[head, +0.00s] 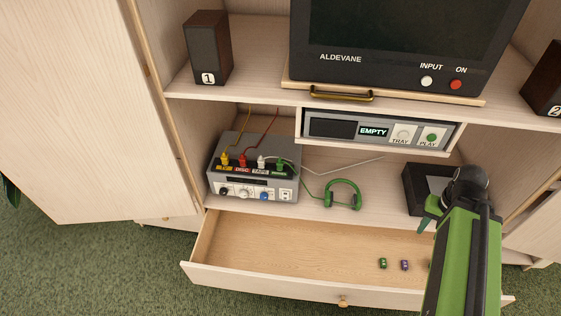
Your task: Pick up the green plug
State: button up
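A green plug (280,164) sits in the rightmost top socket of a grey switch box (228,193) on the cabinet's lower shelf. A thin green cable seems to run from it toward green headphones (342,194) lying to the right of the box. A white plug (262,162), a red plug (242,160) and a yellow plug (225,159) stand in a row to its left. My gripper (428,217) is at the right, well away from the green plug, near a dark box. Only part of its green fingers shows, so its opening is unclear.
An open drawer (270,245) juts out below, with a small green item (383,263) and a small purple item (404,265) inside. A player marked EMPTY (373,130) hangs above the shelf. The dark box (420,187) is beside my gripper. An open door (75,110) stands left.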

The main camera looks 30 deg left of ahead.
aim_at(279, 164)
jog(key=z, duration=0.15)
jog(key=k, duration=0.1)
jog(key=u, duration=3.05)
jog(key=i, duration=1)
jog(key=u, duration=0.1)
